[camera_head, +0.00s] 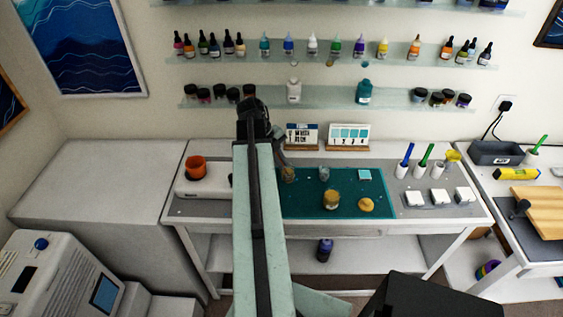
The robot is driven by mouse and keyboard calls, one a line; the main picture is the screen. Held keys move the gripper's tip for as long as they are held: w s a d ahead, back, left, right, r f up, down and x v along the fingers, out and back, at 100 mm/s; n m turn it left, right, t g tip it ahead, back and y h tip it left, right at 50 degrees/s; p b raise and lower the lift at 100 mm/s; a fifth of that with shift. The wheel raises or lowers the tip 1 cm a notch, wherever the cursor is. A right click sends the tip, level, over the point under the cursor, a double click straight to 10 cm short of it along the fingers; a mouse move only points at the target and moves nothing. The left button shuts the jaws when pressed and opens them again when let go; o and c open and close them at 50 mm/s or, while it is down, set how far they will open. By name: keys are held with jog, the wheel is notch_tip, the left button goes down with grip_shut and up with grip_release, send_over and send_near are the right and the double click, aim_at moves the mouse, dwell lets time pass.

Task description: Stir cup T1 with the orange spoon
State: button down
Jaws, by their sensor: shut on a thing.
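My gripper (281,159) points down over the left part of the teal mat (308,207), partly hidden behind my own arm. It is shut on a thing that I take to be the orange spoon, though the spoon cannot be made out. A small amber-tinted cup (288,175) stands right below my gripper; whether the spoon tip is inside it cannot be told. A greyish clear cup (324,174) stands to its right. An amber cup (331,201) stands nearer the front. No cup label is readable, so I cannot tell which is T1.
An orange cup (196,167) sits on a white device (200,189) at the left. A golden round piece (366,205) lies on the mat. White holders with blue (407,155) and green (427,155) handles stand at the right, behind white blocks (439,196). Cards (348,135) stand at the back.

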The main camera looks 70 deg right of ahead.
jog(key=p+v, duration=0.4)
jog(key=v, duration=0.1)
jog(key=p+v, duration=0.2)
jog(key=shift+s+a+r, duration=0.1)
jog(key=shift+s+r, duration=0.1)
jog(key=shift+f, duration=0.1)
notch_tip(320, 180, up, 5)
jog(key=p, duration=0.5)
jog(key=shift+f, duration=0.1)
